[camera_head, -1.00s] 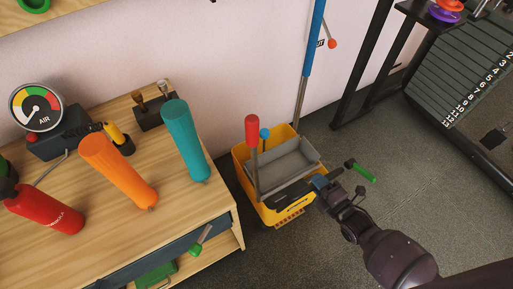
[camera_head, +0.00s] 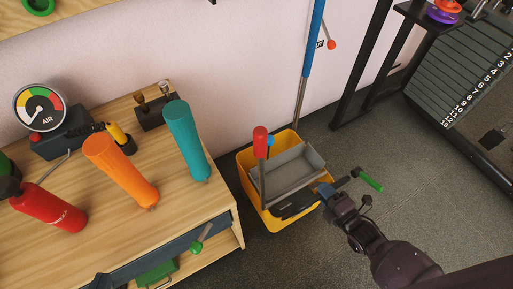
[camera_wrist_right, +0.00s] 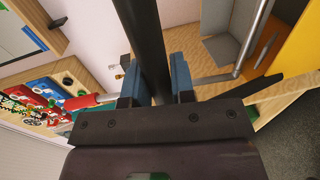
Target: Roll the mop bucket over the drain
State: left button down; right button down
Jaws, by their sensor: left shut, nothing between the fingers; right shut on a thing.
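The yellow mop bucket (camera_head: 252,188) with its grey wringer (camera_head: 292,162) stands on the dark floor, right of the wooden bench. A lever with a red grip (camera_head: 260,143) rises from it. My right gripper (camera_head: 324,191) is at its near right side, shut on a black bar that looks like the bucket's handle (camera_head: 298,205). In the right wrist view my blue fingers (camera_wrist_right: 158,85) clasp this bar (camera_wrist_right: 143,35), and the yellow side (camera_wrist_right: 298,48) shows at right. Only a dark part of my left gripper (camera_head: 100,281) shows at the bottom edge, shut and empty. I cannot see the drain.
The wooden bench (camera_head: 215,195) is close on the bucket's left, with an orange cylinder (camera_head: 120,170) and a teal one (camera_head: 186,140). The wall is behind. Dark exercise equipment (camera_head: 455,95) stands at the right. Floor (camera_head: 410,190) between is clear.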

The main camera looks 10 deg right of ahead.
pick_arm(q)
jog(key=shift+w+r, duration=0.2)
jog(key=shift+r, duration=0.4)
pick_arm(e)
jog(key=shift+v, duration=2.05)
pick_arm(q)
jog(key=shift+p, duration=0.3)
pick_arm(e)
jog(key=shift+s+d+f, duration=0.1)
pick_arm(q)
jog(key=shift+w+r+t+p, duration=0.2)
jog(key=shift+r+t+p, duration=0.15)
jog(key=shift+r, duration=0.3)
pick_arm(e)
jog(key=f+v, duration=0.1)
jog(key=v, duration=0.6)
jog(key=shift+s+d, duration=0.15)
jog(key=shift+s, duration=0.4)
pick_arm(q)
jog(key=shift+r, duration=0.1)
pick_arm(e)
jog(key=shift+v, duration=0.8)
jog(key=shift+f, duration=0.2)
grip_release()
jog(key=shift+s+f, duration=0.15)
